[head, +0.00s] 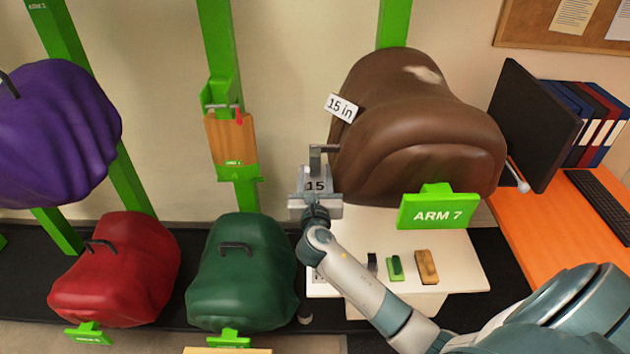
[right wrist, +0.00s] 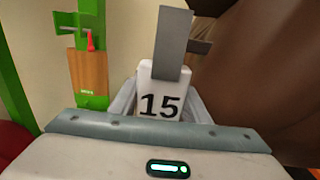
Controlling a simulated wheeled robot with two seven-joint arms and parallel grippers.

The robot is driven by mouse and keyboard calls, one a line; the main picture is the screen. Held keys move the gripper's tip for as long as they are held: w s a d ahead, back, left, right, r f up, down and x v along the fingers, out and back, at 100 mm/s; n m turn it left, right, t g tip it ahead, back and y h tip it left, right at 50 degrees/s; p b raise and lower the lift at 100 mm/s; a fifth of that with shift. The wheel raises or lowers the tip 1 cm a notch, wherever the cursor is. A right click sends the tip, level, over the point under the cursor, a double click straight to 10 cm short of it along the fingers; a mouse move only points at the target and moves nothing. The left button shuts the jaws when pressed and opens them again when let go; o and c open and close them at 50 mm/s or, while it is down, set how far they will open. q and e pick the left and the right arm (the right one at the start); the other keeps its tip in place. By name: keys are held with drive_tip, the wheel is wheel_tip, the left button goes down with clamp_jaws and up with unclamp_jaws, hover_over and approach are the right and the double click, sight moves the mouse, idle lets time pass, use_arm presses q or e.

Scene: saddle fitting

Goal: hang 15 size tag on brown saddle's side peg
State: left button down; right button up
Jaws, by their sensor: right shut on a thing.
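The brown saddle (head: 425,125) sits on its green ARM 7 stand, with a "15 in" label on its upper left. A short dark side peg (head: 330,148) sticks out from its left side; it also shows in the right wrist view (right wrist: 201,47). My right gripper (head: 316,198) is shut on the white 15 size tag (head: 316,184), upright beside the saddle. The tag's face (right wrist: 160,101) reads 15 in the right wrist view, and its grey upper strip (right wrist: 173,45) overlaps the peg. I cannot tell whether the peg is through it. My left gripper is not in view.
A white table (head: 450,255) below the saddle carries small brushes and blocks. Green (head: 242,275), red (head: 120,270) and purple (head: 60,125) saddles are to the left. A wooden board (head: 231,140) hangs on a green post. A monitor (head: 533,125) stands close on the right.

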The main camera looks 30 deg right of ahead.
drive_tip(key=f+b+x, duration=0.1)
drive_tip(key=b+x, duration=0.2)
drive_tip(key=x, duration=0.3)
drive_tip(key=shift+w+b, duration=0.15)
drive_tip(key=shift+b, duration=0.25)
drive_tip(key=shift+f, duration=0.15)
idle(0.4)
drive_tip(key=o, duration=1.2)
drive_tip(key=shift+c, duration=0.2)
drive_tip(key=b+v, duration=0.3)
drive_tip(key=v, duration=1.4)
drive_tip(key=shift+s+b, duration=0.25)
drive_tip(key=shift+b, duration=0.1)
